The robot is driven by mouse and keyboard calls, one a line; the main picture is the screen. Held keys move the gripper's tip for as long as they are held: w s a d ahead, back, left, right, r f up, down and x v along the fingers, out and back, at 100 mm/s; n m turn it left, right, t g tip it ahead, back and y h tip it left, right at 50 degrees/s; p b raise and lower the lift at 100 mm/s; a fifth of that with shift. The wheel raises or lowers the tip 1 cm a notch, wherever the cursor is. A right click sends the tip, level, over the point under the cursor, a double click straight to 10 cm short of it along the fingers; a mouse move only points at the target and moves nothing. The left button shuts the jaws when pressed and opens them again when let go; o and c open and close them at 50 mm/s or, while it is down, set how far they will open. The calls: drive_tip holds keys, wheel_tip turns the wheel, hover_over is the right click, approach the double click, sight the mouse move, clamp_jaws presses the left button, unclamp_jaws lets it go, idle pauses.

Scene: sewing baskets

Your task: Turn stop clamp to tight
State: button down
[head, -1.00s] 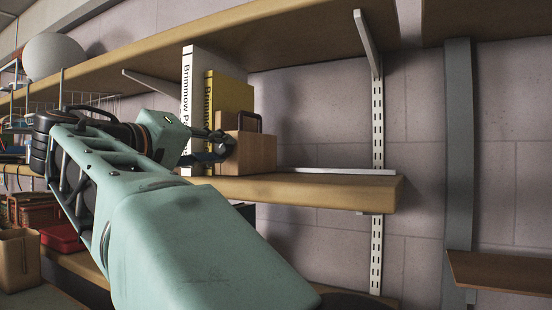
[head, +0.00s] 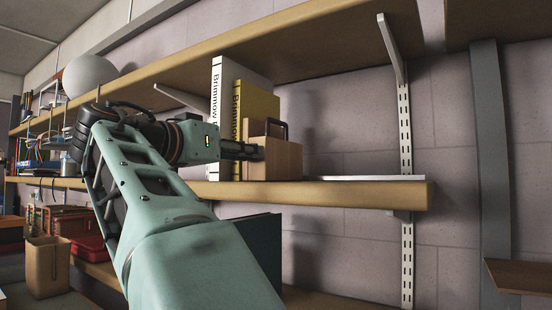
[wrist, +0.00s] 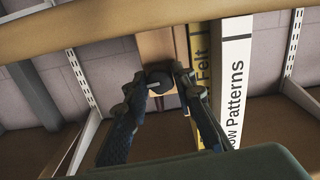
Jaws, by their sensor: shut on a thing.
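The stop clamp shows in the wrist view as a dark round knob (wrist: 160,83) at the face of a light wooden block (wrist: 156,46). In the head view the wooden block (head: 276,158), with a dark handle-like loop on top, stands on the middle shelf against the books. My gripper (wrist: 161,78) has its two fingers on either side of the knob, shut on it. In the head view my gripper (head: 250,150) reaches the block's left side and hides the knob. I cannot read the knob's setting.
A yellow book (head: 258,102) and a white book (head: 229,110) stand upright beside the block. The middle shelf (head: 350,195) is clear to the right except for a thin white strip. The upper shelf (head: 310,35) overhangs them.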

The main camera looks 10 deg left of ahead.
drive_tip(key=shift+m, duration=0.6)
drive_tip(key=c, duration=1.6)
unclamp_jaws()
drive_tip(key=shift+s, duration=0.1)
drive_tip(key=v, duration=1.1)
drive_tip(key=shift+s+a, duration=0.1)
drive_tip(key=shift+s, duration=0.3)
